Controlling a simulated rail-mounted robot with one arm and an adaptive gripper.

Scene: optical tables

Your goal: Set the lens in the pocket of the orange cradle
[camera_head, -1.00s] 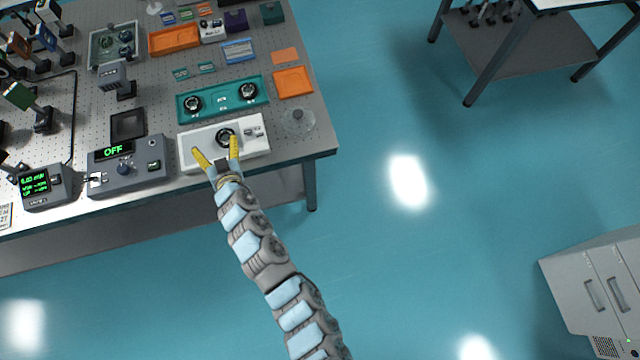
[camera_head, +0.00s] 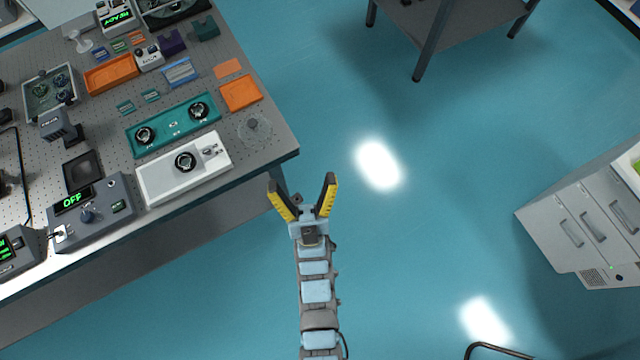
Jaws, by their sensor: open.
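My gripper (camera_head: 301,184) is open and empty, its two yellow-and-black fingers spread. It appears over the floor just off the table's near right corner, apart from everything on the table. A dark-ringed round piece that looks like a lens (camera_head: 186,161) sits on the white tray (camera_head: 157,187) near the table's front edge. Two similar round pieces (camera_head: 146,135) sit on the teal tray (camera_head: 173,140) behind it. Orange pieces show as a square tray (camera_head: 241,94), a longer tray (camera_head: 111,74) and a flat plate (camera_head: 228,68). I cannot tell which is the cradle.
A clear round dish (camera_head: 254,130) stands near the table's right edge. A grey box reading OFF (camera_head: 88,214) stands left of the white tray. A drawer cabinet (camera_head: 582,225) is at the right. The floor between is clear.

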